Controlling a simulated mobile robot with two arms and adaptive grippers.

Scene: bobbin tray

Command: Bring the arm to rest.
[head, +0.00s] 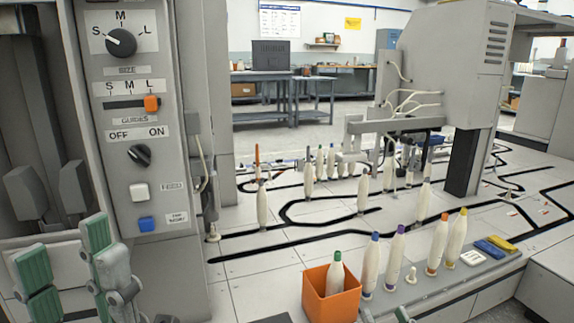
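My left gripper (62,240) is at the lower left, in front of the machine panel. Its two green-padded fingers stand apart with nothing seen between them. An orange box (331,304) at the bottom centre holds an upright bobbin with a green top (335,273). Right of it, bobbins with blue (371,266), purple (395,260), orange (437,246) and yellow (456,240) tops stand upright in a row on a grey tray (488,264). A small green tip (402,315) shows at the bottom edge; I cannot tell whether it belongs to my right gripper.
The control panel (125,120) has a size knob, a guides slider, an off/on knob and white and blue buttons. More bobbins (262,207) stand on the white tiled deck with black tracks. A grey machine (455,65) rises at the back right.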

